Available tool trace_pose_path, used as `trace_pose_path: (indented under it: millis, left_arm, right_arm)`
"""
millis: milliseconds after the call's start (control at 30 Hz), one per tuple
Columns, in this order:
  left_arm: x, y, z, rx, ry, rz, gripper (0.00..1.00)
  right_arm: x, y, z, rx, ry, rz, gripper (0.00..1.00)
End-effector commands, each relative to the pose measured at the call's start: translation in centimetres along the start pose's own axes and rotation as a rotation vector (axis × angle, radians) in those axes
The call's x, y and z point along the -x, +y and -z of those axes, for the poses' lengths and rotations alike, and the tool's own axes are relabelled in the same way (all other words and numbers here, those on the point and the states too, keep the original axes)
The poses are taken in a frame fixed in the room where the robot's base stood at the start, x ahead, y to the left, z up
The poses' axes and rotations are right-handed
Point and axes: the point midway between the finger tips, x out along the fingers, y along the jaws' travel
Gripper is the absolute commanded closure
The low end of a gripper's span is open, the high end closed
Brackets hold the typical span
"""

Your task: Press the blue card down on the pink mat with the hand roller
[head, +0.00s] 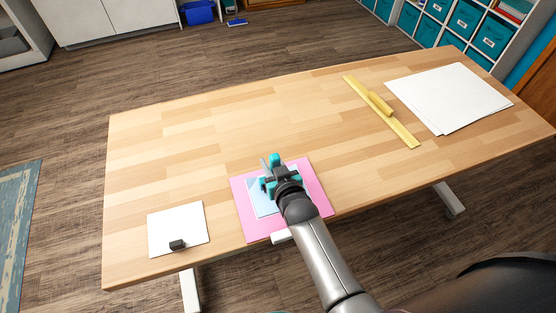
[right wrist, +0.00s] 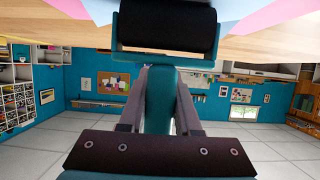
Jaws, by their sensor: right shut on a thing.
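The pink mat (head: 318,192) lies flat near the table's front edge. The blue card (head: 257,200) lies on its left part, partly hidden by my right gripper. My right gripper (head: 276,181) is above the card and mat, shut on the teal handle of the hand roller (head: 274,162). In the right wrist view, the fingers (right wrist: 160,105) flank the teal handle, and the black roller drum (right wrist: 166,30) is close to the card and mat. Contact between drum and card cannot be told. My left gripper is not in view.
A white sheet (head: 187,222) with a small black block (head: 177,245) on it lies left of the mat. A yellow ruler with a raised grip (head: 381,105) and white sheets (head: 450,95) lie at the right. The back left of the wooden table (head: 200,130) is clear.

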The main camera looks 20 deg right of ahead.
Motion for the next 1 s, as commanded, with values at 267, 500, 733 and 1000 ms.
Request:
trace_pose_path:
  millis: [267,500,733,1000]
  left_arm:
    - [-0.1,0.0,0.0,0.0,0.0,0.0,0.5]
    - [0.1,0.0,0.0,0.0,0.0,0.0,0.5]
    - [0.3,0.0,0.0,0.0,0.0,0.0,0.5]
    - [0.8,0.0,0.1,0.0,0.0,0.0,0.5]
  right_arm:
    - [0.0,-1.8,-0.2,-0.004,-0.003,0.0,1.0]
    - [0.1,-2.1,-0.1,-0.003,-0.005,0.002,1.0]
    - [0.1,-2.0,0.1,-0.003,-0.004,0.002,1.0]
    - [0.1,-0.8,0.3,-0.001,0.0,0.002,1.0]
